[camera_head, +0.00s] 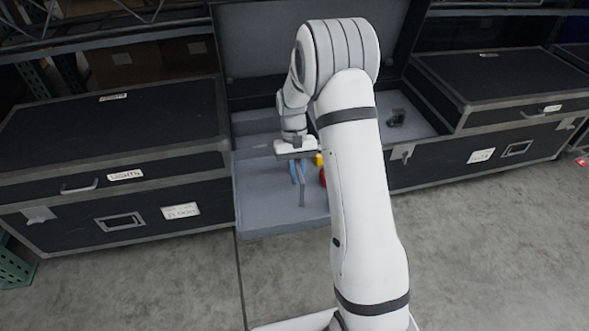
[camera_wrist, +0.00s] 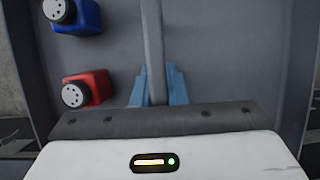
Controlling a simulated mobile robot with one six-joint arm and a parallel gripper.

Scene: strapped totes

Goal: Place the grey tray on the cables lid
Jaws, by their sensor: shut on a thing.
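The grey tray (camera_head: 262,215) is at the front of the open middle case, in front of its interior. My gripper (camera_head: 299,180) is over the tray, shut on its upright bar handle (camera_wrist: 153,45). Light-blue fingers press on both sides of the bar in the wrist view. A red item (camera_wrist: 92,88) and a blue item (camera_wrist: 82,18) with pale round caps lie in the tray. A yellow item (camera_head: 319,160) shows beside my arm, which hides the tray's right part. Closed lids are on the left case (camera_head: 60,130) and right case (camera_head: 500,80); I cannot read which says cables.
The open middle case (camera_head: 270,95) has its lid raised behind my arm. A small dark object (camera_head: 396,117) lies in its right part. Both closed lids look bare on top. Metal shelving stands behind, and the concrete floor (camera_head: 490,250) in front is clear.

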